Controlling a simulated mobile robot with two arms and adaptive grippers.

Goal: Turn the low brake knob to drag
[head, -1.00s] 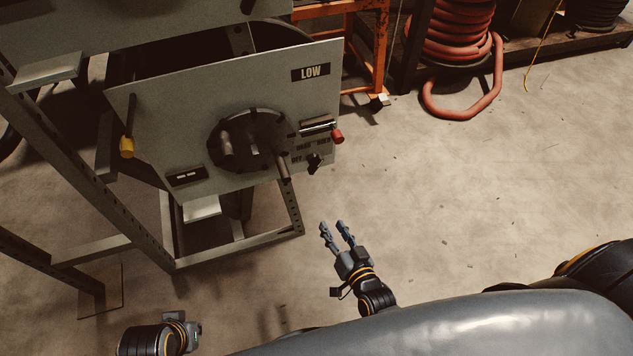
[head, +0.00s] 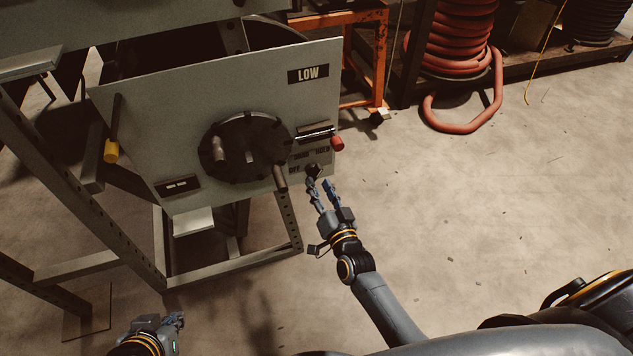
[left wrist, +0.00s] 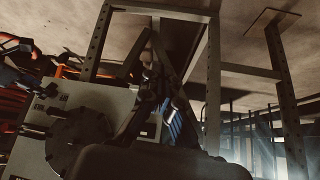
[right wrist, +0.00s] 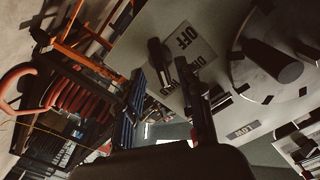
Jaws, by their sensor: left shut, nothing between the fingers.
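The low brake knob (head: 313,171) is a small black knob at the lower right of the grey panel marked LOW (head: 308,75), beside OFF, DRAG and HOLD lettering. My right gripper (head: 319,190) is open just in front of and below it, with its fingertips partly covering it. In the right wrist view the knob (right wrist: 158,54) shows beside the OFF label (right wrist: 190,42), beyond and between the two spread fingers, with no clear contact. Which mark it points to is hard to tell. My left gripper (head: 174,320) is shut and empty, low at the left.
A round dark hub with handles (head: 245,148) sits left of the knob, one handle close to my right gripper. A red-ended lever (head: 337,143) sticks out just above the knob. A yellow-ended lever (head: 111,152) is at the panel's left.

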